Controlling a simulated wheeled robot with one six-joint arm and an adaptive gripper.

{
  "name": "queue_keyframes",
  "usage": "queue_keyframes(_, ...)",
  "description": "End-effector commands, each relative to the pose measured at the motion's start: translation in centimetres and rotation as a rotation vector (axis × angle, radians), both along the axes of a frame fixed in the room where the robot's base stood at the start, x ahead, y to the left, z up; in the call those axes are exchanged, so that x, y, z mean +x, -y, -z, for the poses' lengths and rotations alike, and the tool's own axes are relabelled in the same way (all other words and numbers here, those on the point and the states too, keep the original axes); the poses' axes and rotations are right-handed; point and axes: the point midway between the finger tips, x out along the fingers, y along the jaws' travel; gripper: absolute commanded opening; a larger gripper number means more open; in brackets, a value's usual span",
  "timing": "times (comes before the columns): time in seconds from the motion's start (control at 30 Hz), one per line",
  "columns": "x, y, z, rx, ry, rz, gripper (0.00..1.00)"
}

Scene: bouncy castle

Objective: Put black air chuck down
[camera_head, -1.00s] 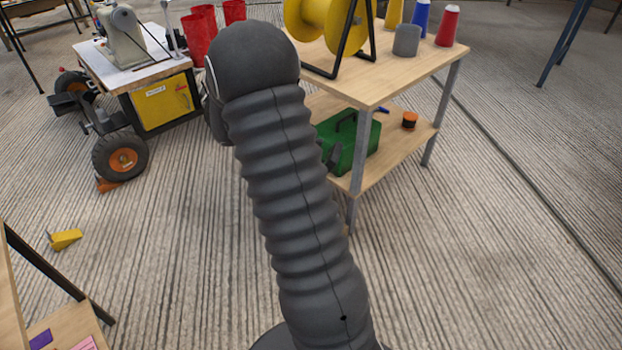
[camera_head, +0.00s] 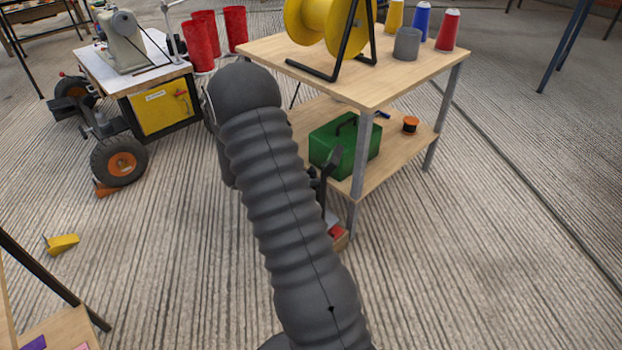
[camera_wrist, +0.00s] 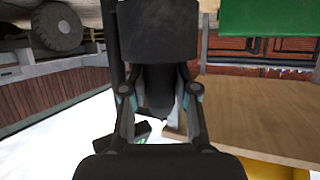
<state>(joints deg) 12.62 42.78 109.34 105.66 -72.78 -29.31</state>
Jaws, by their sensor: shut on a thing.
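My gripper (camera_wrist: 158,80) fills the middle of the wrist view, its two jointed fingers closed on a dark thing. I take this to be the black air chuck (camera_wrist: 158,32), a blocky black shape at the fingertips; its full outline is hard to make out. In the head view my dark ribbed arm hides most of the gripper. Only some dark parts (camera_head: 322,178) show past the arm's right side, close to the lower shelf (camera_head: 392,158) of the wooden table, by the green box (camera_head: 345,145).
The table top (camera_head: 420,75) carries a yellow reel (camera_head: 312,22), a grey cup (camera_head: 406,44) and several spools. An orange-black spool (camera_head: 410,124) sits on the lower shelf. A small red item (camera_head: 336,231) shows near the table leg. Floor at right is clear.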

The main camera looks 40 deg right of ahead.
Motion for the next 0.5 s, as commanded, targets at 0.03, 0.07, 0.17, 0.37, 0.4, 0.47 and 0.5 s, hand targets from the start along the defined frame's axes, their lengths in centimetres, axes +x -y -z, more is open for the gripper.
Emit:
queue_keyframes(0.03,0.03,0.01,-0.11,0.000,0.001,-0.001,0.00)
queue_keyframes(0.07,0.03,0.01,-0.12,0.000,0.001,-0.001,0.00)
queue_keyframes(0.17,0.03,0.01,-0.12,0.000,0.001,-0.001,0.00)
queue_keyframes(0.37,0.03,0.01,0.18,0.000,0.001,0.000,0.39)
queue_keyframes(0.4,0.03,0.01,0.18,0.000,0.001,0.000,0.39)
queue_keyframes(0.47,0.03,0.01,0.17,0.000,0.001,0.000,0.39)
queue_keyframes(0.5,0.02,0.01,0.17,0.000,0.001,0.000,0.39)
